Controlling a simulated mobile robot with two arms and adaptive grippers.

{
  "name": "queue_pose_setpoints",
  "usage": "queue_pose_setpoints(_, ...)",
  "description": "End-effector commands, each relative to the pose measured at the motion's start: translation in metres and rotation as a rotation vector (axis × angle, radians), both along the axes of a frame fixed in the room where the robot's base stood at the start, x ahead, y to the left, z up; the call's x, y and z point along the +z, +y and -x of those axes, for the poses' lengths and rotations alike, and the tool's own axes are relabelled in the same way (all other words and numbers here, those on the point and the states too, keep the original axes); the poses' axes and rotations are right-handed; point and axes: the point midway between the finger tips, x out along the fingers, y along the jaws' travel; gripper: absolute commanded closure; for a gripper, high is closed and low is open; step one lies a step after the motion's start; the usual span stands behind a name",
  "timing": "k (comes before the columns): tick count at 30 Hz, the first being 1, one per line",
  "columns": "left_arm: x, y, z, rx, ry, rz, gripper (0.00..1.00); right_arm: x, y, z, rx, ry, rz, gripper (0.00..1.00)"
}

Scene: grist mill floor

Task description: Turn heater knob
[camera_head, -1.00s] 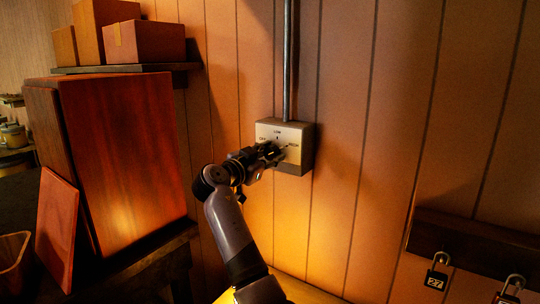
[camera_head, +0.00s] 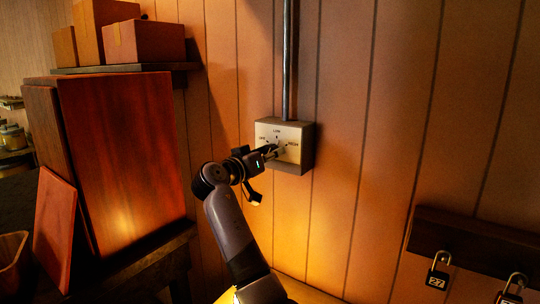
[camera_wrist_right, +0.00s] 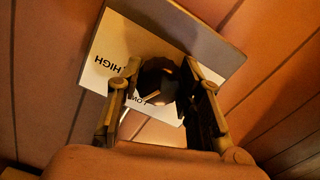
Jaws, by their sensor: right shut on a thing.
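The heater control box (camera_head: 306,150) is mounted on the plank wall, with OFF at left, LOW at top and HIGH at right on its pale face. My right gripper (camera_head: 272,151) reaches its front and covers part of the face in the head view. In the right wrist view the dark round knob (camera_wrist_right: 160,78) sits between the two fingers of my right gripper (camera_wrist_right: 158,92), which is shut on it. A pale mark on the knob lies on the side near the LOW lettering. The box face (camera_wrist_right: 98,75) shows HIGH upside down. My left gripper is not in view.
A metal conduit (camera_head: 287,60) runs up from the box. A reddish wooden cabinet (camera_head: 125,150) stands at left, below a shelf with cardboard boxes (camera_head: 145,42). Padlocks (camera_head: 438,272) hang from a dark rail (camera_head: 470,240) at lower right. The wall around the box is clear.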

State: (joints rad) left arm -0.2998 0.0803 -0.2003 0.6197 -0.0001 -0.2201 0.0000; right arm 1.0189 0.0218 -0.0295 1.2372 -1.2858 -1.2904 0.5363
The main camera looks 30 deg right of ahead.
Motion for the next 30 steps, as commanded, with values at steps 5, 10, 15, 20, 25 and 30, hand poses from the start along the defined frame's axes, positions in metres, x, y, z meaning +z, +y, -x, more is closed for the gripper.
queue_pose_setpoints(5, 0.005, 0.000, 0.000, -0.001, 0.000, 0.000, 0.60, 0.002, 0.000, 0.000, 0.000, 0.155, 0.065, 0.94)
queue_pose_setpoints(10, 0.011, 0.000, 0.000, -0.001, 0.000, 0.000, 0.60, 0.003, 0.000, 0.000, 0.002, 0.305, 0.128, 0.94)
queue_pose_setpoints(15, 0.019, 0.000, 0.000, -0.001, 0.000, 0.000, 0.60, 0.003, 0.000, 0.000, 0.002, 0.454, 0.190, 0.94)
queue_pose_setpoints(20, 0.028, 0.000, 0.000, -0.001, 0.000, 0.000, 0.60, 0.005, 0.000, 0.001, 0.001, 0.595, 0.249, 0.94)
queue_pose_setpoints(25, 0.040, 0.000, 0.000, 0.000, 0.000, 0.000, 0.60, 0.005, 0.000, 0.001, 0.002, 0.744, 0.311, 0.94)
queue_pose_setpoints(30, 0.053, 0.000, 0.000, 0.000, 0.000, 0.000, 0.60, 0.006, 0.000, 0.001, 0.001, 0.894, 0.372, 0.94)
